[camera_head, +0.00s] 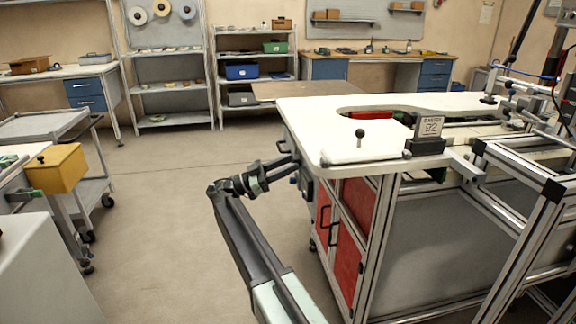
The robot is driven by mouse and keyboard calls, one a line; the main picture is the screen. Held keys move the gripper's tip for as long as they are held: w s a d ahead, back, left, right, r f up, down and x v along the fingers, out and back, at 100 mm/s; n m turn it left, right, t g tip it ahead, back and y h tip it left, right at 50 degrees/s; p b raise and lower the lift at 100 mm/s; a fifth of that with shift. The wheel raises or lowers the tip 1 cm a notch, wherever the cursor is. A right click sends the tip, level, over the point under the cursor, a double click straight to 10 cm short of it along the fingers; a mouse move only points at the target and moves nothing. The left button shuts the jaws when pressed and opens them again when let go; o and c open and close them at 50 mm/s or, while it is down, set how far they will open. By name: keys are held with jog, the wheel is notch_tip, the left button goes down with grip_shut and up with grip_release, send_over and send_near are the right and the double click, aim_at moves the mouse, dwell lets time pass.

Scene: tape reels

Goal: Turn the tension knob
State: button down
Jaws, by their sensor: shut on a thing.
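My arm reaches up from the bottom of the view to the left side of the white-topped workstation (400,101). My gripper (287,163) is at the side panel just below the tabletop edge. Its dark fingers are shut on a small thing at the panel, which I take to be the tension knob. The fingers hide most of it, and its angle cannot be made out. Small dark fittings (306,182) sit on the panel beside the fingers.
Red doors (348,240) with dark handles are below the panel. A black ball-topped lever (360,134) and a sign marked 92 (430,127) stand on the tabletop. A yellow box (57,168) is at left. The floor (165,210) between is clear.

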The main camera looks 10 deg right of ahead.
jog(key=c, duration=0.9)
grip_release()
jog(key=shift+c, duration=0.2)
jog(key=b+v, duration=0.3)
jog(key=v, duration=0.5)
